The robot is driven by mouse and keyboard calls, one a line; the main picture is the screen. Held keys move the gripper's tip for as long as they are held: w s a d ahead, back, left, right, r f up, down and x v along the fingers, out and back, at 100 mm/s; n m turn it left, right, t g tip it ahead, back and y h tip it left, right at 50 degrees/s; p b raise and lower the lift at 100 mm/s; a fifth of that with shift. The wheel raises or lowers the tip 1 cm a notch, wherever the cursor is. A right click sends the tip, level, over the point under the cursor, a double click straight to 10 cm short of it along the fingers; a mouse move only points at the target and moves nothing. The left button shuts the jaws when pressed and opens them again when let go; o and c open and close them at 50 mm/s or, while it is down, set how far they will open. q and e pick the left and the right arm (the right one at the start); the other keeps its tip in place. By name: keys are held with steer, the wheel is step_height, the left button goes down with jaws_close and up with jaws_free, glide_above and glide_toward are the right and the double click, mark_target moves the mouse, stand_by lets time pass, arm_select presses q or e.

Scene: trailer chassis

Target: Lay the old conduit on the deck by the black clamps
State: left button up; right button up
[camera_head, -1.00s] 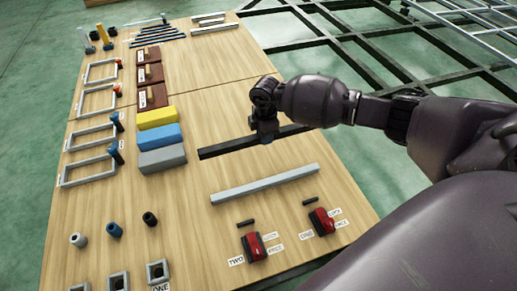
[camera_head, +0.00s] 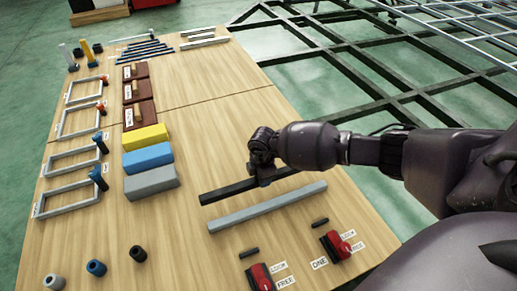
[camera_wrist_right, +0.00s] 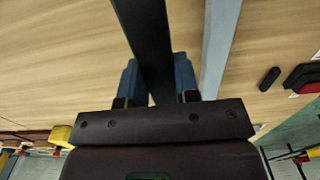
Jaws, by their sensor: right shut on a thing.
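A dark, straight bar (camera_head: 228,190), which I take to be the old conduit, is in my right gripper (camera_head: 264,180). In the right wrist view the blue fingers of the gripper (camera_wrist_right: 160,85) are on either side of the bar (camera_wrist_right: 147,35). The bar is beside a pale grey bar (camera_head: 267,207), roughly parallel and apart from it. I cannot tell whether the dark bar touches the wooden deck (camera_head: 180,225). Two small black pieces (camera_head: 249,252) (camera_head: 320,222), possibly the black clamps, lie by the red blocks. My left gripper is not in view.
Red blocks (camera_head: 260,277) (camera_head: 335,245) with LOCK and FREE labels stand at the near right. Yellow, blue and grey blocks (camera_head: 150,182) sit to the left of the bar. Dark chassis beams (camera_head: 400,98) lie beyond the right edge. Bare deck lies left of the bars.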

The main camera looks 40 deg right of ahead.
mark_target(262, 191)
steer(key=shift+f, duration=0.6)
step_height(262, 191, down, 4)
steer(key=shift+s+r+b, duration=0.1)
steer(key=shift+r+b, duration=0.15)
steer(key=shift+b, duration=0.65)
steer(key=shift+f, duration=0.35)
steer(key=shift+w+r, duration=0.15)
steer(key=shift+w, duration=0.05)
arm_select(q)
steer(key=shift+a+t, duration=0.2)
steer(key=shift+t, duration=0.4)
arm_select(e)
steer(key=o, duration=1)
